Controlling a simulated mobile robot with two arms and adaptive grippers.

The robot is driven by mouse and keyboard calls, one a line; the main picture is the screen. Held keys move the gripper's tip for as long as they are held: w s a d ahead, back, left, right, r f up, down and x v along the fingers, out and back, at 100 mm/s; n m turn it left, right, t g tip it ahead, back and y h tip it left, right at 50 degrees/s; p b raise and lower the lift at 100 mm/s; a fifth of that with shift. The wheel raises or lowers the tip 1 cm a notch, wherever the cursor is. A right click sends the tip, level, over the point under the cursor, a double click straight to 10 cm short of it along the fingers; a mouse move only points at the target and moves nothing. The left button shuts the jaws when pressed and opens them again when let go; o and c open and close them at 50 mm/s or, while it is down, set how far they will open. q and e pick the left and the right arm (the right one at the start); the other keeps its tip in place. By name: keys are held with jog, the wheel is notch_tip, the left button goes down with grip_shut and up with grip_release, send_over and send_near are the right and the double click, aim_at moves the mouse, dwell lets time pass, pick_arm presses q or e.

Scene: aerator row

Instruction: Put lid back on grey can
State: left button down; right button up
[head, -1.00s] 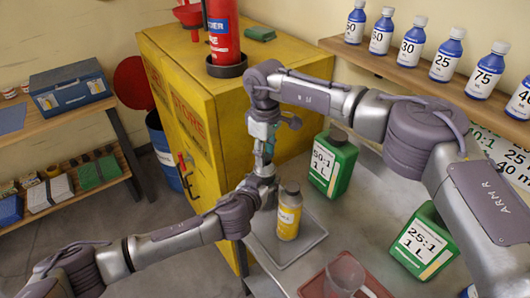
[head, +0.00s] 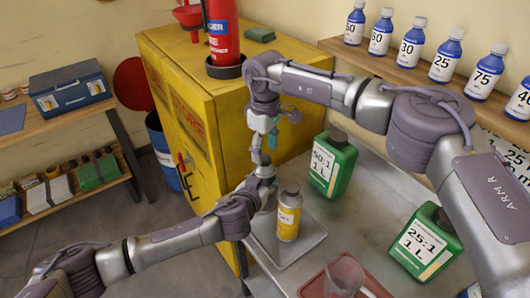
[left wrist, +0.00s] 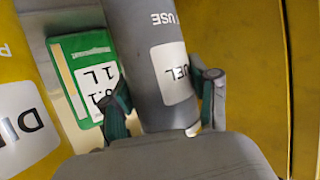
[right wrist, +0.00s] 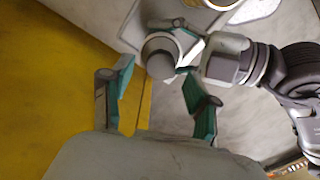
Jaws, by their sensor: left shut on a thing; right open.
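The grey can (left wrist: 155,60) is upside down in the left wrist view, with a white label partly reading "FUEL". My left gripper (left wrist: 165,100) is shut around its body, a finger on each side. In the head view the can (head: 265,166) shows only its top beside my left gripper (head: 262,182). In the right wrist view a round dark grey piece (right wrist: 161,66), apparently the lid, sits over the can's top; whether it is fully seated I cannot tell. My right gripper (right wrist: 158,95) is open just above, its fingers apart from the lid. It also shows in the head view (head: 264,150).
A yellow bottle (head: 288,218) stands on a grey tray (head: 308,243) close to the can. Green jugs (head: 334,172) (head: 425,245) and a red tray (head: 312,287) with a clear cup (head: 344,274) occupy the bench. A yellow cabinet (head: 225,130) stands behind the grippers.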

notch_tip(320, 180, up, 2)
jog(key=shift+r, duration=0.25)
jog(key=shift+c, duration=0.3)
